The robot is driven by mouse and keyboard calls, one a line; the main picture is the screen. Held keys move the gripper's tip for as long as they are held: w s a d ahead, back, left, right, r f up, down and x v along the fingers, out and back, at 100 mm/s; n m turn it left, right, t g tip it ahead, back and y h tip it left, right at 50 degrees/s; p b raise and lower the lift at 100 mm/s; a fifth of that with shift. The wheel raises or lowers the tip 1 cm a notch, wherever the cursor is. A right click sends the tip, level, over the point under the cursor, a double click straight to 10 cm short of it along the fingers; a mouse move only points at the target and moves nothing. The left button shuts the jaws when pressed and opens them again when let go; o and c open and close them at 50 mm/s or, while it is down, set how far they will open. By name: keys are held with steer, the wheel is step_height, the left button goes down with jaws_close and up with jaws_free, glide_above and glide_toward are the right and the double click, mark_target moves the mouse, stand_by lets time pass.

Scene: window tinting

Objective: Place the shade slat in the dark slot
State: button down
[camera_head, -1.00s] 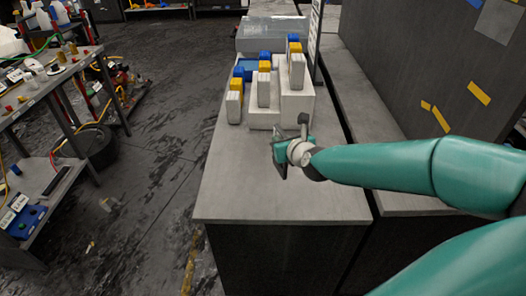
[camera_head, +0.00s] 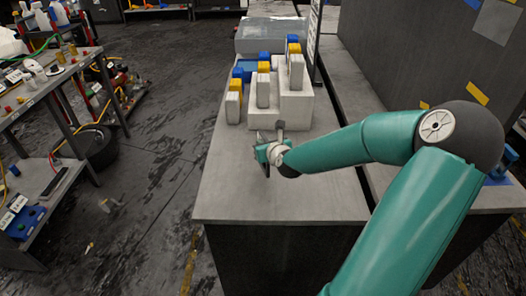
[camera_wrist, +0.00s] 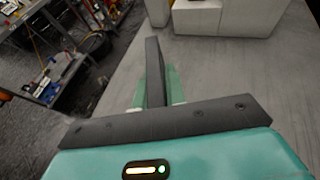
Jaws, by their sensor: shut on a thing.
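My gripper (camera_head: 265,153) is over the front part of the grey bench, in front of the white stepped stand (camera_head: 295,108). In the wrist view its teal fingers (camera_wrist: 155,88) are shut on a thin dark grey slat (camera_wrist: 153,65), which stands up between them and points away from the palm. In the head view I cannot clearly tell the slat from the gripper parts. Rows of blue, yellow and pale upright slats stand on and beside the stepped stand, which also shows at the top of the wrist view (camera_wrist: 215,17). I cannot make out the dark slot.
The bench top (camera_head: 225,195) is bare in front of the stand. A grey box (camera_head: 270,33) stands behind it. A tall dark panel (camera_head: 430,60) rises on the right, beyond a gap. A cluttered rack (camera_head: 60,85) stands on the left across the floor.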

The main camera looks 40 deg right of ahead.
steer(key=shift+w+f, duration=0.15)
steer(key=shift+f, duration=0.8)
steer(key=shift+w+f, duration=0.15)
steer(key=shift+f, duration=1)
steer(key=c, duration=1.5)
jaws_free()
steer(key=shift+o, duration=0.2)
